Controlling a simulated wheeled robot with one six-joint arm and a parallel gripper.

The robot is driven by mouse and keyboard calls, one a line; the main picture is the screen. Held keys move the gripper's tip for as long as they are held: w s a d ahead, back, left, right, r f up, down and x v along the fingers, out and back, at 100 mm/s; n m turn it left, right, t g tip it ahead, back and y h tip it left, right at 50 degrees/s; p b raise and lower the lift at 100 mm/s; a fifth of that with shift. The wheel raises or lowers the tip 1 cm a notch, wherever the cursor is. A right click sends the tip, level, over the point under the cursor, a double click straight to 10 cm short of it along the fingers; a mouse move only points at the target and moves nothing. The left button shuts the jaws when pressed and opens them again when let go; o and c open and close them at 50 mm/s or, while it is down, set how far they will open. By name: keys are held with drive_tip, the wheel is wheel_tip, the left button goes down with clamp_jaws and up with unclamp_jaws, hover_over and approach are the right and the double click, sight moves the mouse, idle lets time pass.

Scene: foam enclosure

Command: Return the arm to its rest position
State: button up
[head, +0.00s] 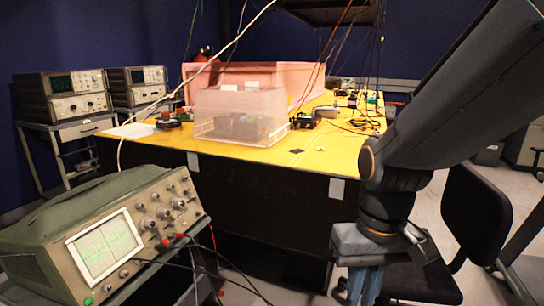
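My arm reaches in from the upper right, with a thick dark grey link sloping down to a joint with thin orange rings near the right of the yellow table. The wrist hangs below that joint. What seems to be my gripper (366,285), a pale grey block with bluish parts below it, points down at the bottom edge. Its fingertips are cut off or unclear, so I cannot tell whether it is open or shut. I see nothing clearly held.
A yellow-topped table (300,160) carries a clear box (240,115), a pink enclosure (285,78) and small electronics. A green oscilloscope (110,235) stands near left. Other instruments (62,95) stand on a cart behind. A black chair (478,215) is close at right. Cables hang above the table.

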drive_tip(key=d+r+p, duration=0.4)
drive_tip(key=r+p, duration=0.2)
drive_tip(key=p, duration=0.4)
drive_tip(key=shift+s+m+p, duration=0.4)
drive_tip(key=shift+a+f, duration=0.1)
drive_tip(key=shift+a, duration=0.05)
